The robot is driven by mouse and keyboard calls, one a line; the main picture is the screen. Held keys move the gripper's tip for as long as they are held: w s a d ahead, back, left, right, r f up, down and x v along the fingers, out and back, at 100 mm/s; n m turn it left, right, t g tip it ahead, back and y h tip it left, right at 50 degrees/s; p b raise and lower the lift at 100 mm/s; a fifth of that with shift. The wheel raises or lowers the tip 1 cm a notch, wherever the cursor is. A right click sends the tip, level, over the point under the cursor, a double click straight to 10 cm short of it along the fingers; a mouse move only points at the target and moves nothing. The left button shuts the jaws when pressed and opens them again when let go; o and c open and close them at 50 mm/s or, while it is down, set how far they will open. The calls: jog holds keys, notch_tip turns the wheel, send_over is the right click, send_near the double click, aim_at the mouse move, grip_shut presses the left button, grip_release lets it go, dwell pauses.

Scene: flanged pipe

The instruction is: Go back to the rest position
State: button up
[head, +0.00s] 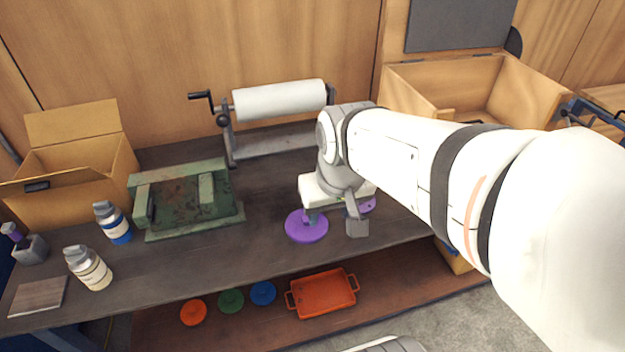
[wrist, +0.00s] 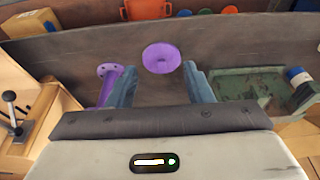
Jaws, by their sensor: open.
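My gripper (head: 334,222) hangs over the dark workbench near its front edge, with its two fingers apart. In the wrist view the fingers (wrist: 159,70) show blue-grey and nothing is held between them. A purple round flange (head: 306,231) lies flat on the bench beside my gripper. The wrist view shows this flange (wrist: 162,49) just beyond the fingertips. A purple flanged pipe (wrist: 108,82) shows left of the fingers in the wrist view, partly hidden by the left finger. In the head view only a small purple part (head: 368,205) of it shows behind my gripper.
A green metal block (head: 190,233), two bottles (head: 114,222) (head: 90,268) and an open cardboard box (head: 110,165) stand left. A paper roll on a crank stand (head: 280,100) is behind. An orange tray (head: 325,293) sits on the lower shelf. A wooden box (head: 480,85) stands back right.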

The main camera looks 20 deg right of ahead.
jog(key=shift+s+a+r, duration=0.1)
jog(key=shift+s+a, duration=0.1)
jog(key=shift+s, duration=1.45)
